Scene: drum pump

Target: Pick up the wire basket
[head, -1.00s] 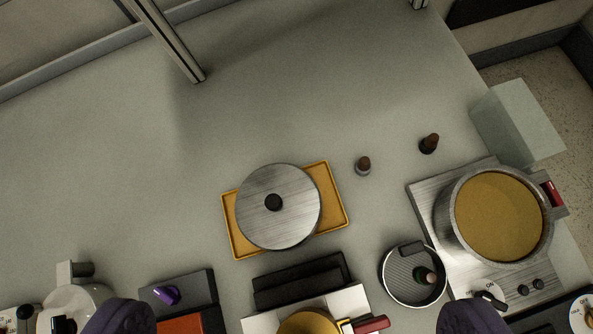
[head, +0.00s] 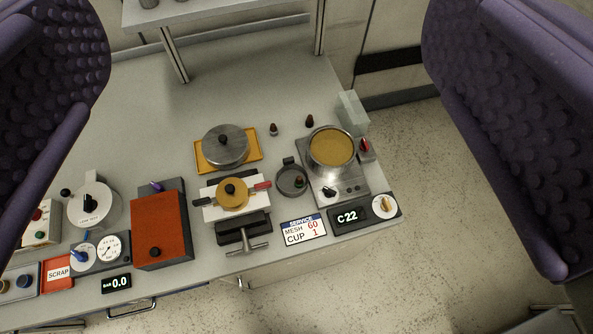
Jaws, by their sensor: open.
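No thing in view is plainly a wire basket. A shallow round dark dish (head: 291,181) with a raised rim and a small tab at its back stands on the bench, left of the hotplate. A small dark-topped knob or peg shows inside it. I cannot tell whether this dish is the basket. My gripper (head: 285,130) is open and empty. Its two purple studded fingers stand wide apart at the left and right of the picture, high above the bench and apart from everything on it.
A pot (head: 332,148) of yellow-brown contents stands on the hotplate (head: 325,188). A lid (head: 225,145) lies on a yellow tray (head: 251,154). A clamp device (head: 233,194), an orange-red box (head: 160,228) and gauges (head: 108,248) line the front. The bench's back left is clear.

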